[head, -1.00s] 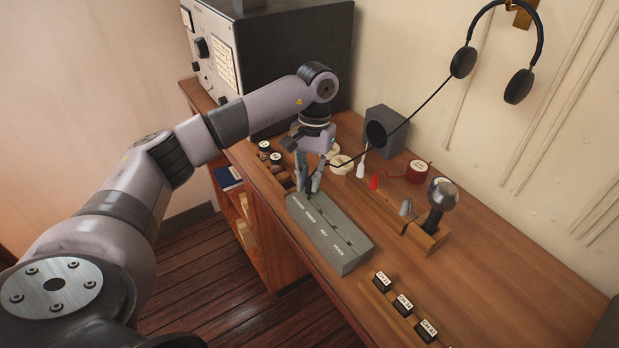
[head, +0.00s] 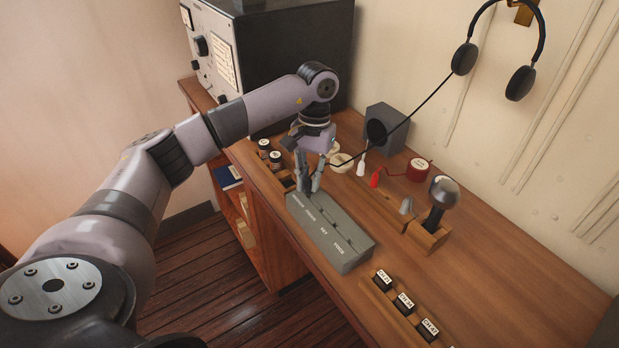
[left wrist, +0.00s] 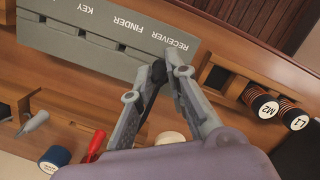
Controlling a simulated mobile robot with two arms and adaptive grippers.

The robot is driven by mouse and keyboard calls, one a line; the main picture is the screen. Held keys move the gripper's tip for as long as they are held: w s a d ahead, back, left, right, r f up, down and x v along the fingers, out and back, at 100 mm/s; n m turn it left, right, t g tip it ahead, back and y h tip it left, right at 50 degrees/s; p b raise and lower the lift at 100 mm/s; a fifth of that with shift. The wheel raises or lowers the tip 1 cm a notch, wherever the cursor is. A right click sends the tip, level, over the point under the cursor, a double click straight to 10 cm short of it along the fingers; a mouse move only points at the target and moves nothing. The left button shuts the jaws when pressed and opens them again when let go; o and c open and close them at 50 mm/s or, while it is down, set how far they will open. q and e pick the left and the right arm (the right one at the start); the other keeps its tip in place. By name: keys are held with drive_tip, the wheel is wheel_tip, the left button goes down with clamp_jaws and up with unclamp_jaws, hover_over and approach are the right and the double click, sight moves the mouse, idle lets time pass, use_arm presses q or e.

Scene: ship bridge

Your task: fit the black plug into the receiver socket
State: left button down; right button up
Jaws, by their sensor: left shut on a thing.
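The grey socket block (head: 330,235) lies on the desk with a row of labelled sockets; its label RECEIVER shows in the left wrist view (left wrist: 100,50) at the end beside my gripper. My left gripper (head: 309,188) points down at that far end of the block. It is shut on the black plug (left wrist: 158,72), which shows between the fingertips in the left wrist view, at the block's edge by the RECEIVER label. The receiver socket is hidden by the plug and fingers, so I cannot tell how deep the plug sits. My right gripper is out of view.
A black cord (head: 408,121) runs from the headphones (head: 463,60) on the wall to my left gripper. Labelled black pieces (head: 403,302) lie in front.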

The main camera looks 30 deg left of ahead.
use_arm(q)
drive_tip(key=shift+f+b, duration=0.4)
drive_tip(key=shift+b, duration=0.05)
idle(0.8)
drive_tip(key=shift+f+b, duration=0.35)
drive_tip(key=shift+b, duration=0.25)
idle(1.6)
drive_tip(key=c, duration=1.5)
unclamp_jaws()
drive_tip(key=r, duration=0.4)
drive_tip(key=w+r, duration=0.1)
drive_tip(key=r, duration=0.6)
drive_tip(key=shift+w+a+r, duration=0.1)
drive_tip(key=shift+w+r, duration=0.3)
